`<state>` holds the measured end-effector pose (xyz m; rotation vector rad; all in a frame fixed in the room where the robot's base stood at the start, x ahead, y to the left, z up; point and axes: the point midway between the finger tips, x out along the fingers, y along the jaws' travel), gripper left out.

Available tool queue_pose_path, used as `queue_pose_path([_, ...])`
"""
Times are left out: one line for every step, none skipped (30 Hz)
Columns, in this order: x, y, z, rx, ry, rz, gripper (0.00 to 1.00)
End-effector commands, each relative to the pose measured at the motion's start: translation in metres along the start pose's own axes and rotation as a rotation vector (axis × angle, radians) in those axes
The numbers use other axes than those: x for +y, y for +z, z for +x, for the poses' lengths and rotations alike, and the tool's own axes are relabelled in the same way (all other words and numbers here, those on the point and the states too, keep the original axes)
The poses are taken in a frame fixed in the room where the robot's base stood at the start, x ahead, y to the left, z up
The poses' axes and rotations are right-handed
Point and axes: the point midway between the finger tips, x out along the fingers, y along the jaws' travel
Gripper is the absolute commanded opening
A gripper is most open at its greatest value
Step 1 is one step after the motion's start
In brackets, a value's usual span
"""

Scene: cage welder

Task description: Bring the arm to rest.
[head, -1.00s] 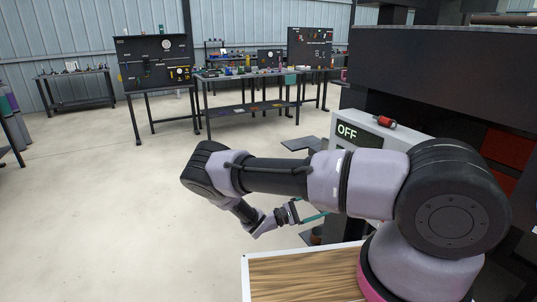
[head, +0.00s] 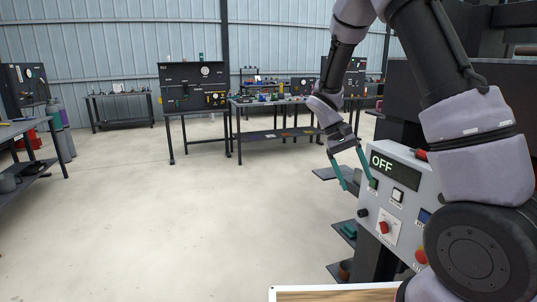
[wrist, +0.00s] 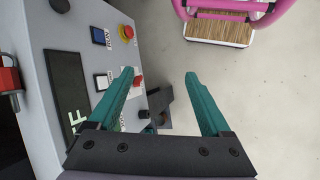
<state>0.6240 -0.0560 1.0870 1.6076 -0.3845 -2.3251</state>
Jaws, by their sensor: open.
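My gripper (head: 352,170) is open and empty, with two teal fingers. In the head view it hangs from my raised arm, at the left edge of the grey control box (head: 408,163), whose display reads OFF. In the wrist view my gripper (wrist: 160,75) has its fingers wide apart, the left one over the face of the control box (wrist: 75,70) and the right one over bare floor. Whether the left finger touches the box I cannot tell.
The control box carries a red emergency button (wrist: 127,32), blue and white buttons and a red switch (head: 383,227). Small dark shelves (head: 345,232) stick out below it. Workbenches (head: 275,104) stand at the back. The floor (head: 180,220) at left is open.

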Motion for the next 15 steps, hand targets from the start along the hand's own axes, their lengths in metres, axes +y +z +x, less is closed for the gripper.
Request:
queue_pose_path([0.008, 0.011, -0.015, 0.040, -0.065, 0.025, 0.82])
queue_pose_path([0.012, 0.017, -0.023, 0.061, -0.099, 0.037, 0.82])
queue_pose_path([0.016, 0.025, -0.033, 0.091, -0.144, 0.054, 0.82])
queue_pose_path([0.019, 0.032, -0.040, 0.113, -0.177, 0.067, 0.82])
queue_pose_path([0.023, 0.038, -0.047, 0.137, -0.208, 0.080, 0.82])
queue_pose_path([0.027, 0.047, -0.056, 0.169, -0.249, 0.096, 0.82])
queue_pose_path([0.031, 0.054, -0.063, 0.193, -0.280, 0.110, 0.82])
queue_pose_path([0.034, 0.061, -0.069, 0.218, -0.309, 0.122, 0.82])
queue_pose_path([0.038, 0.071, -0.077, 0.251, -0.347, 0.140, 0.82])
queue_pose_path([0.042, 0.078, -0.083, 0.278, -0.374, 0.153, 0.82])
queue_pose_path([0.045, 0.086, -0.089, 0.304, -0.400, 0.167, 0.82])
queue_pose_path([0.049, 0.096, -0.097, 0.340, -0.435, 0.185, 0.82])
queue_pose_path([0.052, 0.103, -0.102, 0.368, -0.459, 0.197, 0.82])
queue_pose_path([0.055, 0.111, -0.107, 0.394, -0.483, 0.212, 0.82])
queue_pose_path([0.059, 0.121, -0.114, 0.433, -0.513, 0.229, 0.82])
